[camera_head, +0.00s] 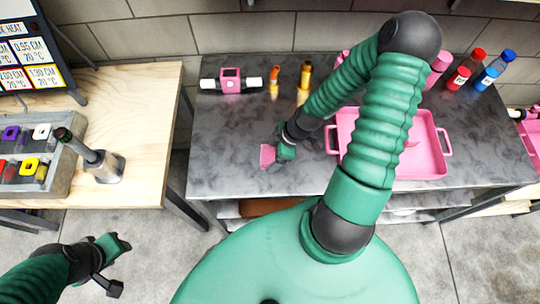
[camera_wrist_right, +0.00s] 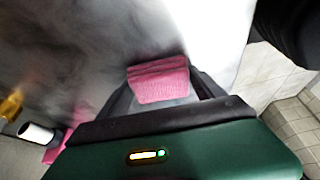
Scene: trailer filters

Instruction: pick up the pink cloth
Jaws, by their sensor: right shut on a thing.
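The pink cloth (camera_head: 268,156) is a small folded piece at the tip of my right gripper (camera_head: 276,154), over the left part of the grey marbled table (camera_head: 225,131). In the right wrist view the pink cloth (camera_wrist_right: 159,80) sits between the two dark fingers of my right gripper (camera_wrist_right: 162,84), which is shut on it. I cannot tell whether the cloth still touches the tabletop. My left gripper (camera_head: 112,262) is low at the left, over the floor, away from the cloth. Its fingers are too small to tell open from shut.
A pink tray (camera_head: 445,151) stands on the table, partly hidden behind my right arm. A pink device (camera_head: 231,81), two small orange and gold items, and red and blue bottles (camera_head: 487,78) stand at the back. A wooden table (camera_head: 140,120) with a grey crate (camera_head: 60,178) is at the left.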

